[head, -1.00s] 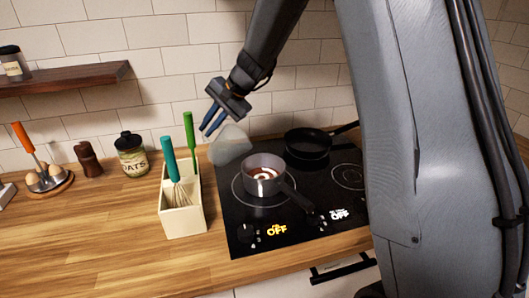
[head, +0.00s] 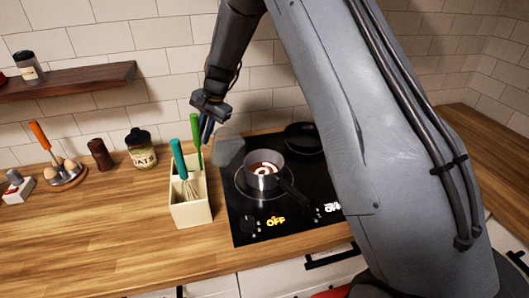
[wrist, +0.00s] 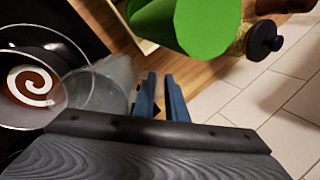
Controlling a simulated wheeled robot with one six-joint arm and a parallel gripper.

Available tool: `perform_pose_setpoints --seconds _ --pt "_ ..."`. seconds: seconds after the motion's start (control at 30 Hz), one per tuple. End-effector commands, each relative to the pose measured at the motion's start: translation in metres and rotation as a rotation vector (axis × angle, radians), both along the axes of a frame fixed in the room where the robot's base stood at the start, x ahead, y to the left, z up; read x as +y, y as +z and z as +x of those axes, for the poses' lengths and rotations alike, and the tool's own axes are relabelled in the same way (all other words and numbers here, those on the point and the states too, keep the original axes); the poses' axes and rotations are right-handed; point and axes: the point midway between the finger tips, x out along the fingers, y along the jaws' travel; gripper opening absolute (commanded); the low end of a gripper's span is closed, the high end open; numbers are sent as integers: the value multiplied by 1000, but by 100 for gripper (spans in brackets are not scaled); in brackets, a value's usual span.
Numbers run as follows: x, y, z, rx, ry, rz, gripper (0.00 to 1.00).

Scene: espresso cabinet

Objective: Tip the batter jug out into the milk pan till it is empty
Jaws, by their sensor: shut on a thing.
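The batter jug (head: 229,147) is clear and see-through; no batter shows in it. My gripper (head: 207,129) is shut on it at its left side and holds it above the hob, just up and left of the milk pan. The jug looks tilted, but how far is hard to tell. The milk pan (head: 252,176) is grey and stands on the front left ring, with a white swirl on brown in it.
A dark frying pan (head: 301,135) sits on the back of the black hob (head: 243,222). A cream utensil holder (head: 190,212) with green and teal handled tools stands close left of the hob. An oats jar (head: 140,152) is further left. The counter's front left is clear.

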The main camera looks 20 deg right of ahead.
Motion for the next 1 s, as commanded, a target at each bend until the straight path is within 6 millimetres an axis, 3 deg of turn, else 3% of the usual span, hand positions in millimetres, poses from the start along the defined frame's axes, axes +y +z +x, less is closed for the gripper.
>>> perform_pose_setpoints --seconds 0.37,0.7,1.0 --pt "18 2 11 92 1 -165 0" --pt "25 -40 15 154 1 -266 0" --pt "27 -53 16 178 1 -310 0"
